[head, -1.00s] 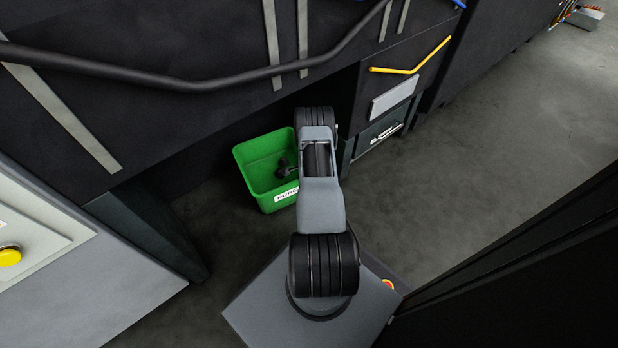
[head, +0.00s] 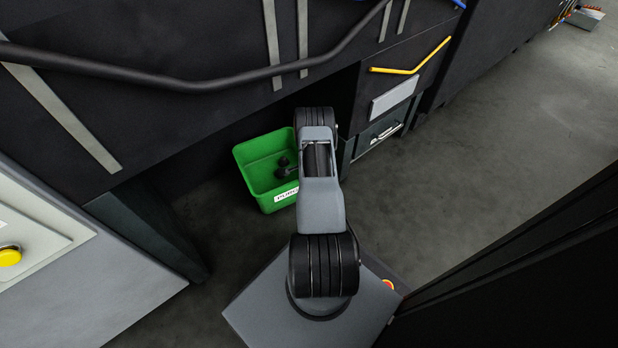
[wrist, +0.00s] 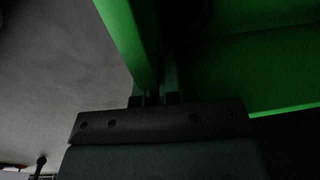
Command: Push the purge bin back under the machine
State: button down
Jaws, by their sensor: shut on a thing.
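The green purge bin (head: 247,162) stands on the floor at the opening under the machine, with a white label (head: 286,195) on its front face. A dark object (head: 283,166) shows inside it. My arm covers the bin's right side in the head view, and my gripper is hidden there. In the wrist view my gripper (wrist: 155,97) is shut on the bin's green wall (wrist: 135,45), with the wall running up between the fingers. The bin's interior (wrist: 240,70) lies to the right and is dark.
The dark machine (head: 190,100) overhangs the bin, with a black hose or rail (head: 200,84) along its face. A dark leg (head: 150,228) stands left of the bin and a drawer-like unit (head: 380,130) stands right. The floor at right (head: 470,170) is clear.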

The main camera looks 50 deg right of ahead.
jog(key=shift+a, duration=0.15)
jog(key=shift+w+a+p, duration=0.2)
jog(key=shift+w+a, duration=0.1)
jog(key=shift+a, duration=0.55)
jog(key=shift+w+a+p, duration=0.2)
jog(key=shift+w+a, duration=0.1)
jog(key=shift+a, duration=0.5)
jog(key=c, duration=1.2)
grip_release()
jog(key=shift+d, duration=0.1)
jog(key=r+p, duration=0.1)
jog(key=r, duration=0.3)
jog(key=r+p, duration=0.2)
jog(key=r, duration=0.3)
jog(key=s+r+p, duration=0.1)
jog(key=r+p, duration=0.1)
jog(key=r, duration=0.2)
jog(key=shift+r, duration=0.4)
